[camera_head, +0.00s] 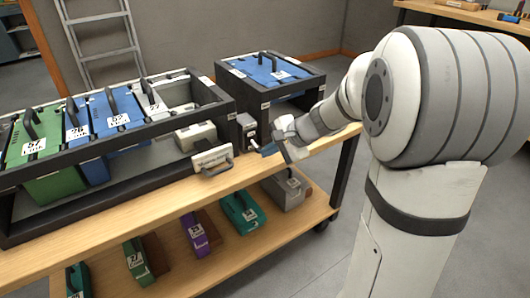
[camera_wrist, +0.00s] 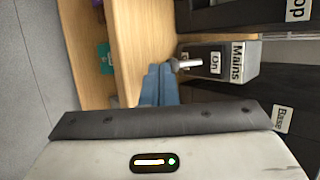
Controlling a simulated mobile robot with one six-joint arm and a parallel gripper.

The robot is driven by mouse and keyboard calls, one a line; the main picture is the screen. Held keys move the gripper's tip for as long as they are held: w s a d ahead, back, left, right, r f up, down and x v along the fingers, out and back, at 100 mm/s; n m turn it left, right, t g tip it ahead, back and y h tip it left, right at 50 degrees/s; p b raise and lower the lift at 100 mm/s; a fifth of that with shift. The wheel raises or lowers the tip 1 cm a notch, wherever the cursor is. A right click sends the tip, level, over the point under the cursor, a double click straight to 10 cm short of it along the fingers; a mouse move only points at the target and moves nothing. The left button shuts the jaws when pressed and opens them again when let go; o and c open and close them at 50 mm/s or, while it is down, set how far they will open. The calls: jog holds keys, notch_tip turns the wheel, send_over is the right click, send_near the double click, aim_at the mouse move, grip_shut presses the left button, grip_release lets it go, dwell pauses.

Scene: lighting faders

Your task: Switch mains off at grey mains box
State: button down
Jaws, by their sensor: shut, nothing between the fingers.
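The grey mains box (camera_head: 247,131) stands on the upper wooden shelf, against the dark frame of the racks. In the wrist view the mains box (camera_wrist: 238,62) shows a "Mains" label on one face and an "On" label (camera_wrist: 215,63) on the face towards my gripper. A light grey lever (camera_wrist: 186,65) with a rounded end sticks out from that face beside the "On" label. My gripper (camera_wrist: 160,84) is shut and empty, its blue fingers just short of the lever; whether they touch cannot be told. My gripper (camera_head: 268,149) also shows in the head view, in front of the box.
A dark rack (camera_head: 110,152) holds green and blue modules at left. A second rack (camera_head: 268,85) with a blue module stands behind the mains box. A pale handled unit (camera_head: 213,160) lies on the shelf left of my gripper. Several coloured modules sit on the lower shelf (camera_head: 270,245).

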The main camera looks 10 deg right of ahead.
jog(key=shift+r, duration=0.15)
jog(key=shift+r+p, duration=0.65)
jog(key=shift+d, duration=0.1)
jog(key=shift+s+d+r, duration=0.15)
jog(key=shift+r, duration=0.05)
jog(key=s+d+r+p, duration=0.4)
jog(key=s+d+r, duration=0.2)
jog(key=s+d, duration=0.2)
jog(key=shift+s+r, duration=0.15)
jog(key=shift+r, duration=0.15)
jog(key=shift+d, duration=0.1)
